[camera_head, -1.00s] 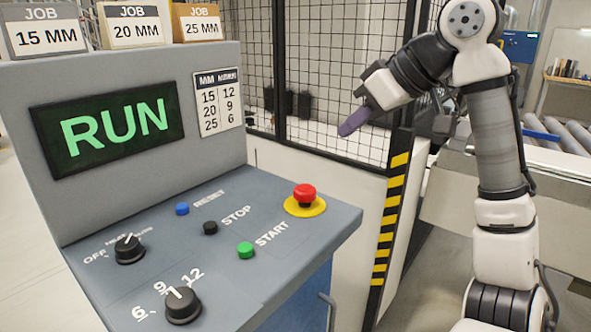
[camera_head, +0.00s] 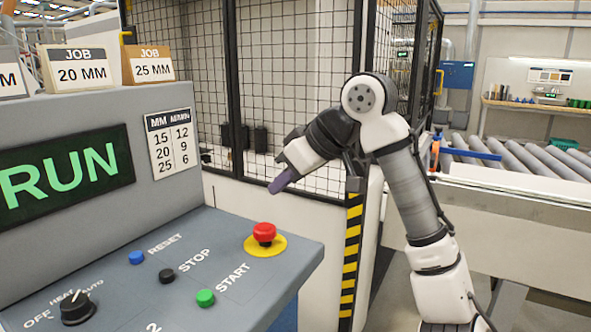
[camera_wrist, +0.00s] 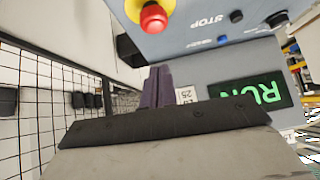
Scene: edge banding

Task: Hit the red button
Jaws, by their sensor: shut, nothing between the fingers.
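The red button (camera_head: 264,233) is a mushroom-shaped knob on a yellow disc (camera_head: 265,246), near the far right corner of the sloped grey control panel (camera_head: 225,262). In the wrist view the red button (camera_wrist: 153,17) shows at the top, left of centre. My gripper (camera_head: 276,186) has purple fingers and is shut and empty. Its tips point down and left, above the button and apart from it. In the wrist view my gripper (camera_wrist: 155,75) shows its fingers pressed together, with the button beyond the tips.
The panel also carries a green START button (camera_head: 205,298), a black STOP button (camera_head: 166,275) and a blue RESET button (camera_head: 136,257). The screen (camera_head: 68,176) reads RUN. A black mesh fence (camera_head: 300,75) and a striped yellow-black post (camera_head: 350,262) stand behind. A roller conveyor (camera_head: 530,158) is at right.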

